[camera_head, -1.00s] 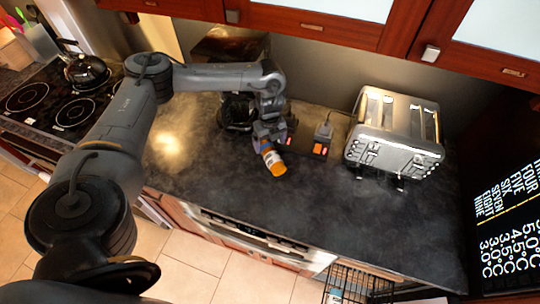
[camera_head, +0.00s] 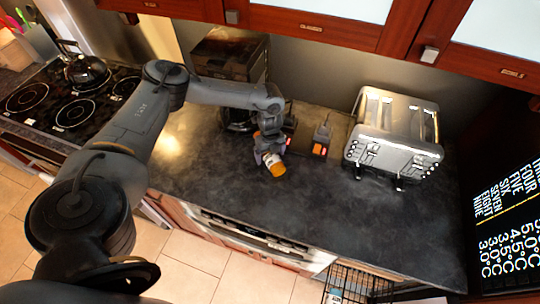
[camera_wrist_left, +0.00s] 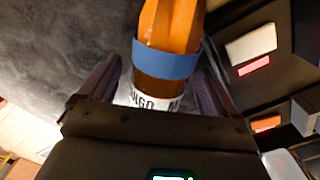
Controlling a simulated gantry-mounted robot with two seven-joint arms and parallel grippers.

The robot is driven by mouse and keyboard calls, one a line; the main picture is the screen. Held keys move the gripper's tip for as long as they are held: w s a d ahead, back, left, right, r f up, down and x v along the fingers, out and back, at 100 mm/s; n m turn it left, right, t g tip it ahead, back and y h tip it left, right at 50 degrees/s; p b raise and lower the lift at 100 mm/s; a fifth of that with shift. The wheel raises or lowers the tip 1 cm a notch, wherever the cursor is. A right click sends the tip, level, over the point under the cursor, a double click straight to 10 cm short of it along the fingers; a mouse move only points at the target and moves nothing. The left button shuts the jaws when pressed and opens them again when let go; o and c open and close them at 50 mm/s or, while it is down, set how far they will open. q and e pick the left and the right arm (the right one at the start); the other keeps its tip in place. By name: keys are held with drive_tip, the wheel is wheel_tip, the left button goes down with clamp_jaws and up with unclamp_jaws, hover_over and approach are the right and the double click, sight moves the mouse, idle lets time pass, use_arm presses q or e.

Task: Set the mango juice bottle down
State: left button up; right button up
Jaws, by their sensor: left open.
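The mango juice bottle (camera_head: 276,168) is over the dark counter, below the end of my left arm in the head view. Its orange upper part points toward the counter's front edge. In the left wrist view the bottle (camera_wrist_left: 168,65) is orange, with a blue band and a white label. My left gripper (camera_head: 268,155) is open around it. The two fingers (camera_wrist_left: 158,85) are on either side of the bottle, with gaps showing. I cannot tell whether the base touches the counter. My right gripper is not in view.
A silver toaster (camera_head: 395,135) stands to the right on the counter (camera_head: 330,210). Small dark items with red-orange parts (camera_head: 320,148) lie just right of the gripper. A stove with a kettle (camera_head: 86,72) is at the left. The counter's front middle is clear.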

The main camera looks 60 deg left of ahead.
use_arm(q)
drive_tip(key=c, duration=1.5)
drive_tip(key=shift+r, duration=0.1)
drive_tip(key=shift+r, duration=0.1)
